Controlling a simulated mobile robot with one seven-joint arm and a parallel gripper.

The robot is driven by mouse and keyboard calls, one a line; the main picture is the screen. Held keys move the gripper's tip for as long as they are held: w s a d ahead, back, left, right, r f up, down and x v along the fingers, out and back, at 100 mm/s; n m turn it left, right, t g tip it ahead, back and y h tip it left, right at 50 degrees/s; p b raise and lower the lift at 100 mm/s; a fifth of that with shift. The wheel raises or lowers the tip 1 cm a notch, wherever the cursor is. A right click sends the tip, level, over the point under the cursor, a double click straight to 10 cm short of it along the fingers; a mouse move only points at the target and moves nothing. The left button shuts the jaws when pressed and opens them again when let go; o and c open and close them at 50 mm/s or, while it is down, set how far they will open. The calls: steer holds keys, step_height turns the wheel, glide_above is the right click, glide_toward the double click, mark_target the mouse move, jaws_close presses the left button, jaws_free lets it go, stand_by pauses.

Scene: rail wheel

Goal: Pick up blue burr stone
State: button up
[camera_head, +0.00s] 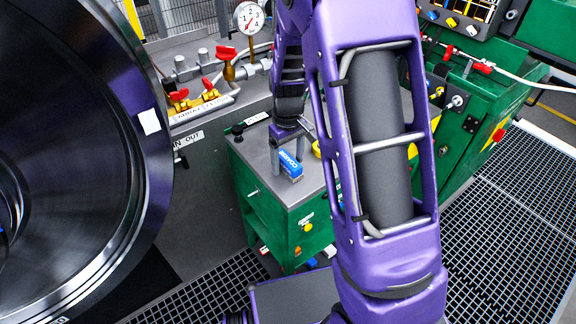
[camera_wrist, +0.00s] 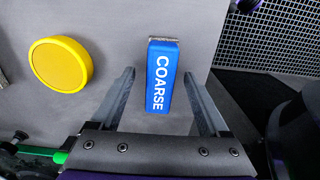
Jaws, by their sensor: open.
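The blue burr stone (camera_head: 290,165) is a small blue block on the grey top of a green cabinet in the head view. In the wrist view the blue burr stone (camera_wrist: 163,76) shows the white word COARSE and a bare grey far end. My gripper (camera_wrist: 164,82) is open, with one finger to the left of the stone and one to the right. Gaps show between the fingers and the stone. In the head view my gripper (camera_head: 290,142) is just above the cabinet top, close to the stone, partly hidden by my arm.
A round yellow disc (camera_wrist: 61,65) lies left of the fingers on the grey cabinet top (camera_head: 264,165). A large dark wheel (camera_head: 75,120) stands at the left. Valves with red handles (camera_head: 226,53) and a pressure gauge (camera_head: 249,17) are behind. Grating (camera_wrist: 265,38) lies beyond the cabinet edge.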

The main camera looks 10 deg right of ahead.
mark_target(288, 159)
jaws_close()
stand_by(0.4)
step_height(288, 159, up, 10)
steer(key=shift+p, duration=0.85)
